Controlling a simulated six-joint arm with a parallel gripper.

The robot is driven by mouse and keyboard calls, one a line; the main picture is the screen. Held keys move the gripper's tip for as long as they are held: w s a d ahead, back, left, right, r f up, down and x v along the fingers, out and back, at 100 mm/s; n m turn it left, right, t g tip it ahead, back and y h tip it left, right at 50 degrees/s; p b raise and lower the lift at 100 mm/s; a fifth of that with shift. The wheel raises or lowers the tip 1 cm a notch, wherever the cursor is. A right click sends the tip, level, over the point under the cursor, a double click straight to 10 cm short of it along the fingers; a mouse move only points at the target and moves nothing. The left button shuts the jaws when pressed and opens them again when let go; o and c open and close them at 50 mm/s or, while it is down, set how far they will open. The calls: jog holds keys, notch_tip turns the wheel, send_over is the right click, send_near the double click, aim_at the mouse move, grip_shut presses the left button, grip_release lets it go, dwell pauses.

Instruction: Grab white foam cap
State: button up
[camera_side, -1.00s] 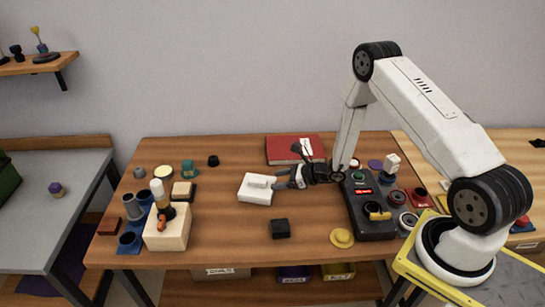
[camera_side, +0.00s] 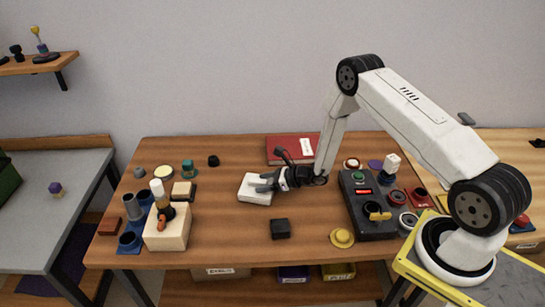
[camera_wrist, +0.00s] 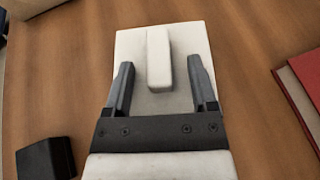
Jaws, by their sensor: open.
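The white foam cap (camera_wrist: 158,58) is a white slab with a narrow raised grip bar on top, lying on the wooden table. It also shows in the side view (camera_side: 252,195), left of the table's middle, partly covered by my gripper. My gripper (camera_wrist: 160,80) is open and empty in the wrist view. Its two dark fingers are over the slab, one on each side of the bar's near end, with a gap on both sides. My gripper (camera_side: 265,184) reaches in from the right in the side view.
A red book (camera_side: 285,150) lies behind my gripper. A black block (camera_side: 280,228) stands in front. A dark device with a red display (camera_side: 368,215) is to the right. A pale block with a bottle-like object (camera_side: 168,232) is to the left. Table around the cap is mostly clear.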

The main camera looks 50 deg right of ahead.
dwell(0.3)
grip_shut()
jog(key=shift+r, duration=0.1)
jog(key=shift+r, duration=1.05)
jog(key=s+a+r, duration=0.1)
jog(key=s+r, duration=0.9)
jog(key=s, duration=0.4)
jog(key=shift+r, duration=0.4)
jog(key=shift+a, duration=0.1)
